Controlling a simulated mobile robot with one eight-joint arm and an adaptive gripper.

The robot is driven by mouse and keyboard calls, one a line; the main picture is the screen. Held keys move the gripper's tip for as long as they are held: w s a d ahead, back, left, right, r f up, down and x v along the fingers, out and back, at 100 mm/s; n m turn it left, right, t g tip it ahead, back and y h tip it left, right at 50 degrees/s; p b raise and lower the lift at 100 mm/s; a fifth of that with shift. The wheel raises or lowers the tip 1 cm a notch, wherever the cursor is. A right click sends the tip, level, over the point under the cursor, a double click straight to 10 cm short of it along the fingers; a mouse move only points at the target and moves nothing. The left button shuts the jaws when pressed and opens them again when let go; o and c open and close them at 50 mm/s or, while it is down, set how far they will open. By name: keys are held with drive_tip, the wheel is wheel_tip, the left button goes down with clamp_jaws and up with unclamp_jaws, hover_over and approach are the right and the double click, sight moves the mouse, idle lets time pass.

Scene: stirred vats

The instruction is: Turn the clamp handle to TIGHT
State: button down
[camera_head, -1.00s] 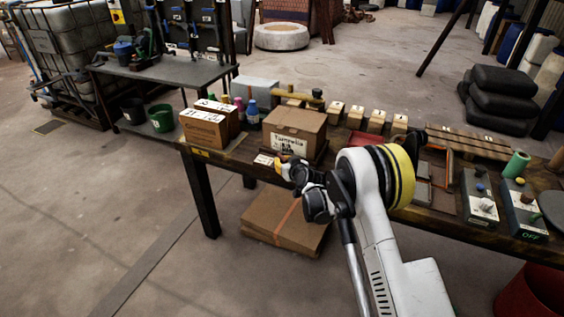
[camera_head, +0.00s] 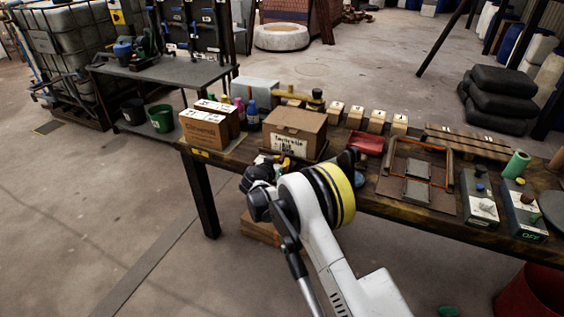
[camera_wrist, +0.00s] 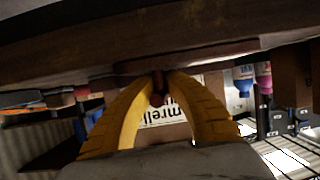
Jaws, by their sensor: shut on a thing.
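My gripper (camera_wrist: 158,84) shows in the wrist view as two yellow, ribbed fingers. Their tips are closed on a small dark red piece (camera_wrist: 158,98), which looks like the clamp handle. It is at a reddish-brown bar (camera_wrist: 185,56) along the wooden bench edge, in front of the printed cardboard box. In the head view my dark wrist and arm stand at the bench's front edge below that box (camera_head: 292,132), and they hide most of the fingers and the clamp. No TIGHT mark can be read in either view.
The bench (camera_head: 385,205) holds two cardboard boxes (camera_head: 205,125) at left, bottles (camera_head: 253,115), a red tray (camera_head: 367,143), an orange-handled frame (camera_head: 420,170) and switch boxes (camera_head: 480,208) at right. A green bucket (camera_head: 162,118) is at the left. The floor in front is mostly clear.

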drive_tip(key=shift+f+m+g+h, duration=0.1)
drive_tip(key=shift+m+g+h, duration=0.6)
drive_tip(key=shift+m+h, duration=0.5)
drive_tip(key=shift+h, duration=0.3)
drive_tip(key=c, duration=1.4)
unclamp_jaws()
drive_tip(key=shift+d, duration=0.1)
drive_tip(key=shift+o, duration=0.2)
drive_tip(key=v, duration=1.2)
